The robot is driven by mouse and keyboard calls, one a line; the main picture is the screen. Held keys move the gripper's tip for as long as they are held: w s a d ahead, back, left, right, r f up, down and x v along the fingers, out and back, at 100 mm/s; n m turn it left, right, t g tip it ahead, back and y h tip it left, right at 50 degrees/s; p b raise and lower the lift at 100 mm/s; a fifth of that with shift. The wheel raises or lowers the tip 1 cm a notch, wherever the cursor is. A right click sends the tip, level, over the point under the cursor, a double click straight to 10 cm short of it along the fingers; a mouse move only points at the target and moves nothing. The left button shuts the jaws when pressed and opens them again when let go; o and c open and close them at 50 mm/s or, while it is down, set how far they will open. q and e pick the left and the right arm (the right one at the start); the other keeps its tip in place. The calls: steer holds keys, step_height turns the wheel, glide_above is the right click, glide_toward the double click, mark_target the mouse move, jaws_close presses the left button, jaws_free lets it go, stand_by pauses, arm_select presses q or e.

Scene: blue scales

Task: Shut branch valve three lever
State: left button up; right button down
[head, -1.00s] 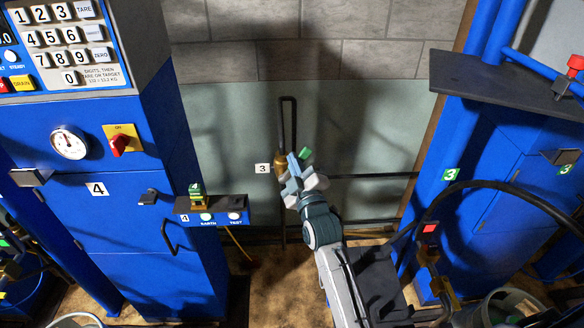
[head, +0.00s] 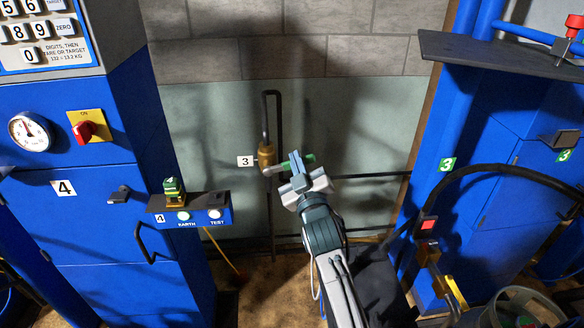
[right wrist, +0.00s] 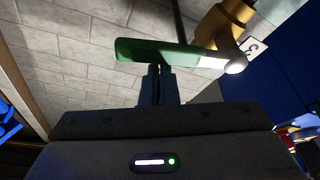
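The branch valve (head: 266,155) marked 3 is a brass body on a dark pipe against the pale green wall panel. Its lever (head: 307,159) has a green grip and a bare metal shank, and points right, roughly level, across the pipe. My right gripper (head: 297,164) is at the lever. In the right wrist view, the two fingers (right wrist: 160,84) are together, with their tips at the lower edge of the green grip (right wrist: 158,51); the grip does not appear to be between them. The brass body also shows there (right wrist: 228,22). My left gripper is out of view.
A blue cabinet (head: 85,230) marked 4 stands at left, with a shelf carrying EARTH and TEST buttons (head: 215,214). A blue cabinet (head: 510,190) marked 3 with a dark shelf (head: 490,55) stands at right. A black hose (head: 490,172) arches before it.

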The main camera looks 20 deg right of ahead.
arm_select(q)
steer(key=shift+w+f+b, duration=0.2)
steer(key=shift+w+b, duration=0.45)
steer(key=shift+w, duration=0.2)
arm_select(e)
steer(key=shift+s+d+f, duration=0.1)
steer(key=shift+d+f, duration=0.1)
steer(key=shift+f, duration=0.4)
steer(key=shift+d+f, duration=0.15)
steer(key=shift+f, duration=0.4)
